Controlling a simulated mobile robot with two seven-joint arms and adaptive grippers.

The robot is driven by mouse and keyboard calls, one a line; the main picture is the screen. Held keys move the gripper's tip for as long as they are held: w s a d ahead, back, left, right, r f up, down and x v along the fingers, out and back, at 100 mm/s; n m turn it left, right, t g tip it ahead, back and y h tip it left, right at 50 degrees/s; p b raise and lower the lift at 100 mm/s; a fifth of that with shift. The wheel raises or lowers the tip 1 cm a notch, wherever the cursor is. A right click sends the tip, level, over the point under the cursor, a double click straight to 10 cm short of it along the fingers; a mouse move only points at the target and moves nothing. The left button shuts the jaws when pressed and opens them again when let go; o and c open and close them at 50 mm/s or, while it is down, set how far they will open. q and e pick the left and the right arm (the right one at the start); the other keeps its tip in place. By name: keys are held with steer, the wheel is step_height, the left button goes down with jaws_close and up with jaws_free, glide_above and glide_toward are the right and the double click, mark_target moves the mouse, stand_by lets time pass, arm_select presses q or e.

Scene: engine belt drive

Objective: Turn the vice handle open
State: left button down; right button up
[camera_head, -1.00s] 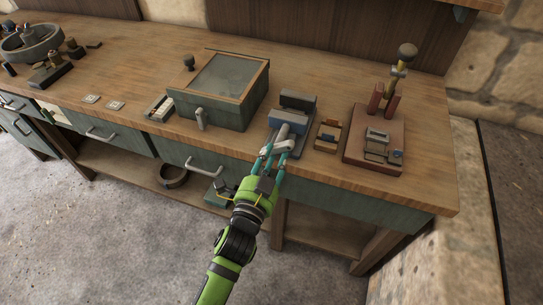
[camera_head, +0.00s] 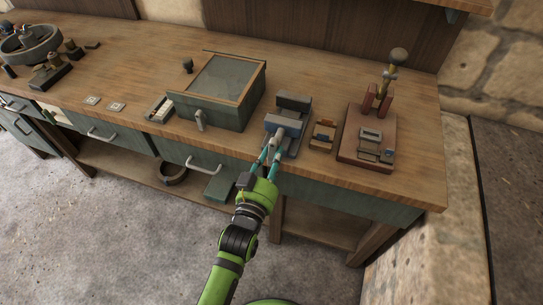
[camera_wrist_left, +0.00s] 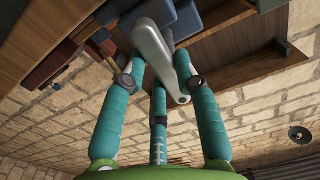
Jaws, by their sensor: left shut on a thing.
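The vice (camera_head: 285,123) stands near the bench's front edge, with a blue-grey front jaw and a darker block behind it. Its pale grey handle (camera_head: 275,142) is on the front side, partly hidden by my fingers. In the left wrist view the handle (camera_wrist_left: 155,50) is a flat bar running down between the teal fingers, its round end (camera_wrist_left: 181,99) near the right finger. My left gripper (camera_head: 269,152) is shut on the handle; it also shows in the left wrist view (camera_wrist_left: 160,88). My right gripper is in neither view.
A glass-topped box (camera_head: 222,90) stands left of the vice. A small wooden block fixture (camera_head: 322,136) and a reddish base plate (camera_head: 367,155) with a knobbed lever are on the right. A drawer handle (camera_head: 205,166) juts out below the bench top.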

arm_select(q)
steer(key=shift+w+d+r+n, duration=0.15)
steer(key=shift+r+n, duration=0.25)
steer(key=shift+n, duration=0.2)
steer(key=c, duration=1.2)
jaws_free()
steer(key=shift+o, duration=1.3)
steer(key=shift+w+f, duration=0.1)
steer(key=shift+w+d+f, duration=0.1)
steer(key=shift+w+f, duration=0.25)
steer(key=v, duration=1.2)
